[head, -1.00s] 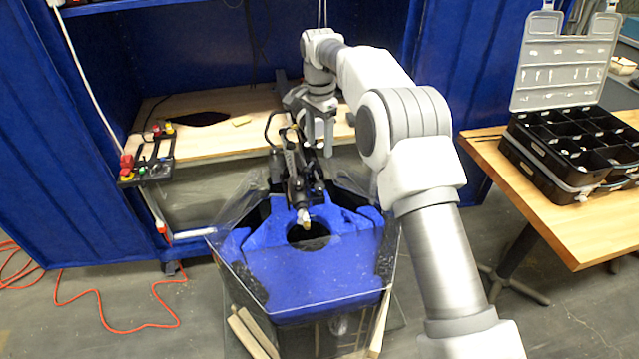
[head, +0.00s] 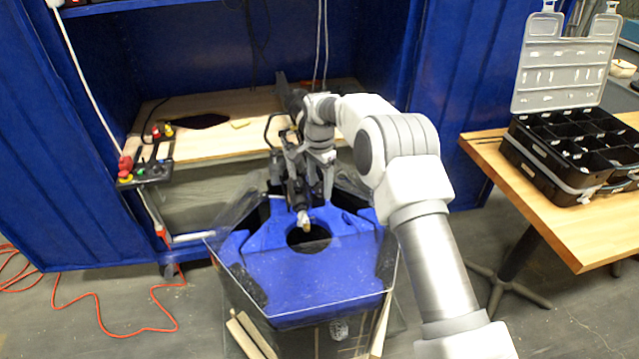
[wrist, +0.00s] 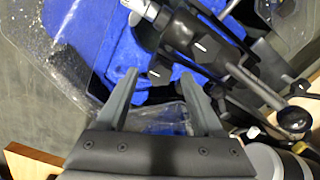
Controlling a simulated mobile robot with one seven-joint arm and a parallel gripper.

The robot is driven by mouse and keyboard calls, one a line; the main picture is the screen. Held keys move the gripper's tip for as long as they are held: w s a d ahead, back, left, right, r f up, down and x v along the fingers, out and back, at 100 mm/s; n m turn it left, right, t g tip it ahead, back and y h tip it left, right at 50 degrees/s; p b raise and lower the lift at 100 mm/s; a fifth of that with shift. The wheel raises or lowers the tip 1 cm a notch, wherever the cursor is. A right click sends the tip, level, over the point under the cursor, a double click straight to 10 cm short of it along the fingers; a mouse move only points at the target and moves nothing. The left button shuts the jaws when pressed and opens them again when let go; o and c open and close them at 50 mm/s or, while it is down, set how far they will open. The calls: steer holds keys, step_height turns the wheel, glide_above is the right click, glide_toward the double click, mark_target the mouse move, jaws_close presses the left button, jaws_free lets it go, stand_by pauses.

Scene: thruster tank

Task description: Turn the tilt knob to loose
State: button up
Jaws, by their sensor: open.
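A black thruster mount with a silver-tipped thruster (head: 303,216) stands over the opening of the blue-lined tank (head: 310,275). In the wrist view, a large black knob or housing with a white mark (wrist: 198,46) lies just beyond and right of my fingertips. A smaller dark part with a white mark (wrist: 154,74) shows between the fingertips. I cannot tell which of these is the tilt knob, or its setting. My gripper (wrist: 160,80) is open with nothing held, its two grey fingers pointing at the mount. In the head view it is partly lost against the dark mount.
A black lever with a round end (wrist: 293,118) lies right of my fingers. Clear panels (head: 225,245) stand around the tank. A wooden bench (head: 215,140) is behind, with a control box (head: 147,172) at its left. A table with a black parts case (head: 570,150) is at right.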

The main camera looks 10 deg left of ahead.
jaws_close()
steer(key=shift+n, duration=0.3)
steer(key=n, duration=0.4)
steer(key=shift+n+p, duration=0.3)
steer(key=n, duration=1.2)
steer(key=shift+n+p, duration=0.3)
steer(key=shift+n, duration=0.1)
steer(key=n, duration=0.5)
steer(key=shift+n, duration=0.4)
